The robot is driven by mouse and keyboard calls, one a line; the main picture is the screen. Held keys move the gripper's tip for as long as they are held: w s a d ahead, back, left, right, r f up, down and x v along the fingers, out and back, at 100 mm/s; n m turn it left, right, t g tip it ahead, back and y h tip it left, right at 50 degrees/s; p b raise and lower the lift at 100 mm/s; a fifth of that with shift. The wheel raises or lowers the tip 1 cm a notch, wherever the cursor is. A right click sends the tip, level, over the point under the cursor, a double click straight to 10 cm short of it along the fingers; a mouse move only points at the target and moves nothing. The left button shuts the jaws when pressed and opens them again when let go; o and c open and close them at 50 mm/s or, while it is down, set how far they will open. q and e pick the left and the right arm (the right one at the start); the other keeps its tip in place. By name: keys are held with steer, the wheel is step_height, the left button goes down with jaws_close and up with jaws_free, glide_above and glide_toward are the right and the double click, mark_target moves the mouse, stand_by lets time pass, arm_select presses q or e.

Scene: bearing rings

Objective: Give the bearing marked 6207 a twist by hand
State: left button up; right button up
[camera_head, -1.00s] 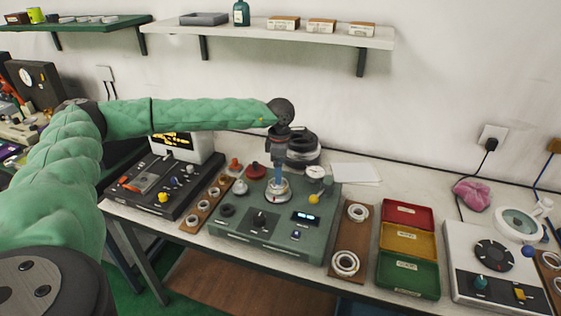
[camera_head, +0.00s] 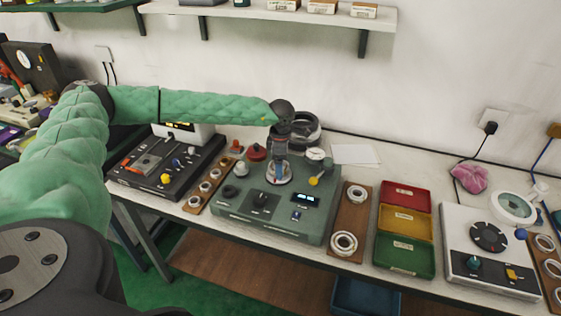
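A green bench device (camera_head: 232,212) stands mid-table with a light metal bearing ring (camera_head: 289,177) seated on its top. My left gripper (camera_head: 281,169) points down right over this ring, its fingertips at or close to it. The fingers hide part of the ring, and I cannot tell whether they touch it or how far apart they are. More bearings lie on a wooden board to the right, one at the back (camera_head: 356,193) and a larger one in front (camera_head: 343,243). No 6207 marking is readable on any ring. My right gripper is not in view.
Small rings sit on a wooden board (camera_head: 189,208) left of the device, beside a black unit (camera_head: 150,186). Red, yellow and green trays (camera_head: 404,257) stand to the right, then a white dial unit (camera_head: 455,226). Dark round parts (camera_head: 305,126) stand behind my gripper.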

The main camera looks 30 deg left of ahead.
arm_select(q)
steer(key=c, duration=1.1)
steer(key=shift+n+b, duration=0.3)
steer(key=shift+n, duration=0.3)
steer(key=shift+c, duration=0.2)
steer(key=shift+n, duration=0.5)
steer(key=shift+n+b, duration=0.4)
steer(key=shift+n, duration=0.7)
